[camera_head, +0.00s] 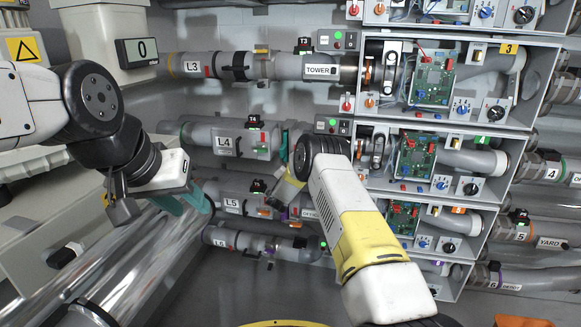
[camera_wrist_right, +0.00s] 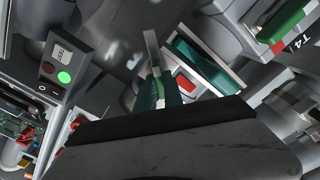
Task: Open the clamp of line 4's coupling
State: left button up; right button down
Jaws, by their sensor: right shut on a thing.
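Line 4's pipe (camera_head: 202,137) runs along the back wall with an L4 label. A red part (camera_wrist_right: 186,83) shows just beside the fingers. My right wrist hides the coupling's right end in the head view. My left gripper (camera_head: 182,202) is open and empty, well left of the coupling.
Line 3's pipe (camera_head: 202,66) runs above and line 5's pipe (camera_head: 233,203) below, both close. Grey bays with circuit boards (camera_head: 415,157) and knobs stand to the right. A button box with a lit green button (camera_wrist_right: 64,77) is near my right gripper.

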jog(key=shift+f+n, duration=0.15)
jog(key=shift+n, duration=3.65)
jog(key=c, duration=1.5)
grip_release()
jog(key=shift+o, duration=0.2)
jog(key=v, duration=0.8)
